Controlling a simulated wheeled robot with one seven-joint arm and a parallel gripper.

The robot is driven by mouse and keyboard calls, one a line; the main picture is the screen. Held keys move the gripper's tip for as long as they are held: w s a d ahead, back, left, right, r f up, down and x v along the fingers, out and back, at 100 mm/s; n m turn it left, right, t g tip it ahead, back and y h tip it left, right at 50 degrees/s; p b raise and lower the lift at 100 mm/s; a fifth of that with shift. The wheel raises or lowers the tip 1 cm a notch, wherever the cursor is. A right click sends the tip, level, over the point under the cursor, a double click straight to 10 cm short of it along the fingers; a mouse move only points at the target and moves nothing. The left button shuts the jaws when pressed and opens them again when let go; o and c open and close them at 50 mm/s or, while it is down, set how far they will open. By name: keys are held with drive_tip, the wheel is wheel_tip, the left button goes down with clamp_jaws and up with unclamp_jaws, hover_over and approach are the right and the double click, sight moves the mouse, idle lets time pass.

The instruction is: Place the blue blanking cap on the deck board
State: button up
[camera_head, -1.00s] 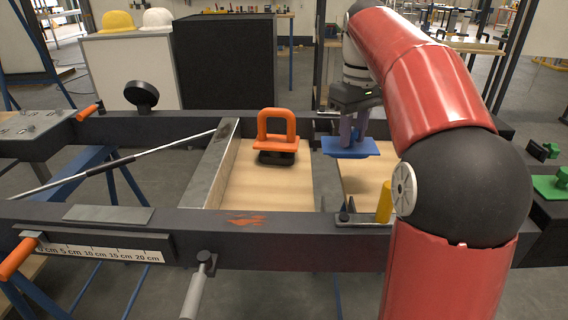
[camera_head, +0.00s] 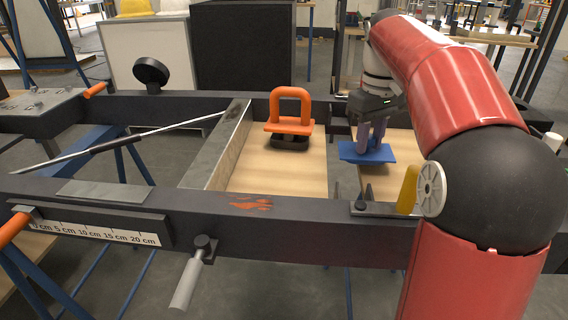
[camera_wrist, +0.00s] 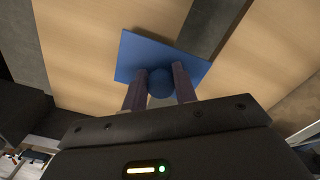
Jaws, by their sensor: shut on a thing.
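The blue blanking cap (camera_head: 352,152) is a flat blue plate with a round knob on top. My gripper (camera_head: 370,136) is shut on its knob and holds it over the right part of the frame. In the wrist view the cap (camera_wrist: 140,52) shows between my gripper's fingers (camera_wrist: 160,84), with pale wood beneath it. The pale deck board (camera_head: 285,172) lies inside the dark frame, left of the cap. Another pale board (camera_head: 404,145) lies to the right, partly behind my arm. A gap separates the two boards. The cap's height above them is hard to tell.
An orange-handled suction lifter (camera_head: 289,118) stands on the left board's far end. A grey metal beam (camera_head: 215,150) borders that board. The dark front rail (camera_head: 300,232) carries a clamp lever (camera_head: 192,272). A yellow piece (camera_head: 408,189) stands near my arm.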

approach(284, 162)
drive_tip(key=d+f, duration=0.2)
drive_tip(key=d, duration=0.2)
drive_tip(key=shift+s+d+f+p, duration=0.2)
drive_tip(key=shift+s+f+p, duration=0.1)
drive_tip(key=shift+s+f, duration=0.1)
drive_tip(key=a, duration=0.3)
drive_tip(key=w+a, duration=0.1)
drive_tip(key=shift+a+f, duration=0.3)
drive_tip(key=shift+f, duration=0.05)
drive_tip(key=shift+s+d+f, duration=0.1)
drive_tip(key=shift+f, duration=0.3)
drive_tip(key=o, duration=1)
drive_tip(key=shift+f, duration=0.15)
